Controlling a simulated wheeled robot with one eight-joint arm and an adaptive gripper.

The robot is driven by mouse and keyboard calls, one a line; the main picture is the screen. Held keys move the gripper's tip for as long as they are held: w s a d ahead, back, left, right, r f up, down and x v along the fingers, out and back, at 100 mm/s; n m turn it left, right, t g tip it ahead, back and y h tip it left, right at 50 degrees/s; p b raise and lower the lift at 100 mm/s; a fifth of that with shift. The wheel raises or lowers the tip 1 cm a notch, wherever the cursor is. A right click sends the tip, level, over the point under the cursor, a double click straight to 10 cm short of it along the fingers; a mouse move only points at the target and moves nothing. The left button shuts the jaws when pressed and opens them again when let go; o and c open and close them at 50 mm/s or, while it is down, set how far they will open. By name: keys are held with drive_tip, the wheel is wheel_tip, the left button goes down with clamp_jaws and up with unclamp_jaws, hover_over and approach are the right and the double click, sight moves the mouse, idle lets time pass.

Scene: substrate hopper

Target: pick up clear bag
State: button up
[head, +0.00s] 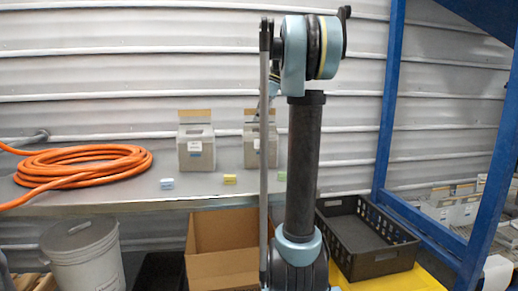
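I cannot make out a clear bag in the head view. My arm stands upright in the middle of the picture and hides part of the shelf and wall behind it. My gripper does not show as a distinct part, so its state cannot be seen.
A metal shelf (110,199) holds an orange hose (88,160), two pale boxes, (196,143) being the left one, and small coloured blocks. Below are a grey bucket (85,262), an open cardboard box (222,262) and a black crate (378,262). A blue frame (388,100) stands right.

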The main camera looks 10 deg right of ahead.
drive_tip(key=shift+f, duration=0.25)
drive_tip(key=shift+c, duration=0.6)
